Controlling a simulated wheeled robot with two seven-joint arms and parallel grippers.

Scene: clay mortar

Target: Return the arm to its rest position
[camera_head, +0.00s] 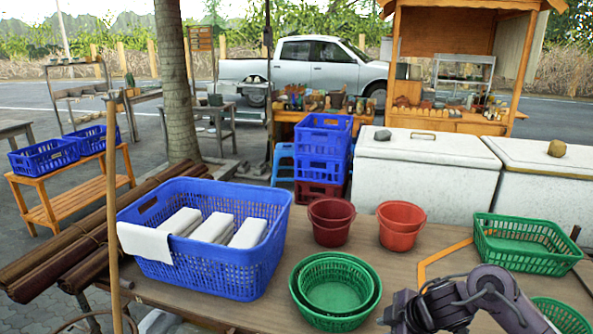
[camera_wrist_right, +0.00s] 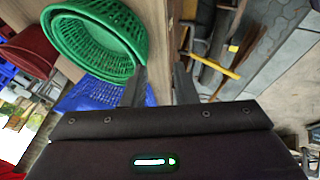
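My right arm (camera_head: 455,300) comes into the head view at the bottom right, over the near edge of the wooden table (camera_head: 260,310). In the right wrist view my right gripper (camera_wrist_right: 160,82) has its two dark fingers apart, with nothing seen between them. The green baskets (camera_head: 337,285) stand nested on the table, left of this arm; they also show at the upper left of the wrist view (camera_wrist_right: 98,40). My left gripper is in neither view.
A blue crate (camera_head: 215,270) with white blocks stands on the table's left part. Red buckets (camera_head: 331,220) (camera_head: 401,225) stand behind the green baskets. A green crate (camera_head: 527,243) is at the right, another green basket (camera_head: 562,316) below it. White chests (camera_head: 425,180) stand behind the table.

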